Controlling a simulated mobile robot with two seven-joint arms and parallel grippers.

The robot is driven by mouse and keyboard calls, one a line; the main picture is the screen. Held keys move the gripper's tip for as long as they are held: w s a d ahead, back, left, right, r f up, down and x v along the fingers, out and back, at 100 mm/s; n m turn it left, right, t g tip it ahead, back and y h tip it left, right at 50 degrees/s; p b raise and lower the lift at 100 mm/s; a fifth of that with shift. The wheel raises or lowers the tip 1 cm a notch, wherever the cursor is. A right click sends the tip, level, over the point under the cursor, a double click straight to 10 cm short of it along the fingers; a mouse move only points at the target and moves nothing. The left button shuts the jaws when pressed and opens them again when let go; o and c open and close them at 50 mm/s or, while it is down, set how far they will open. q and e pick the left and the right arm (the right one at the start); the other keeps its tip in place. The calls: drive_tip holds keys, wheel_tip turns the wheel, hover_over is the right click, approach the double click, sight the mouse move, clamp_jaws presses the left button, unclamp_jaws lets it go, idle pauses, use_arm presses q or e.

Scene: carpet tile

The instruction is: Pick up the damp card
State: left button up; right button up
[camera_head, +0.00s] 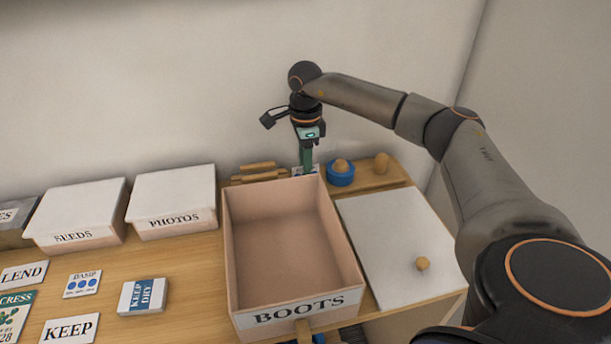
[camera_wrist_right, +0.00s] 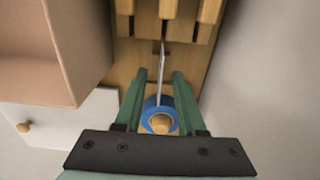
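A card printed DAMP with blue dots (camera_head: 82,284) lies flat on the wooden table at the left in the head view. My right gripper (camera_head: 306,168) points down behind the BOOTS box. A small white card with blue marks (camera_head: 297,171) stands there behind its fingers, its print too small to read. In the right wrist view the green fingers of my right gripper (camera_wrist_right: 159,76) are apart, with a thin pale upright edge (camera_wrist_right: 162,82), seemingly that card, between them and a gap on each side. My left gripper is not in view.
The open BOOTS box (camera_head: 290,314) is close in front of my right gripper. A blue ring with a wooden knob (camera_head: 341,178) and wooden pegs (camera_head: 258,178) flank it. Lidded boxes marked SEEDS (camera_head: 78,212) and PHOTOS (camera_head: 172,200) stand left. A KEEP DRY stack (camera_head: 142,297) lies nearer.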

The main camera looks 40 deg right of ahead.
wheel_tip(320, 180, down, 2)
drive_tip(key=shift+f, duration=0.1)
clamp_jaws()
idle(0.6)
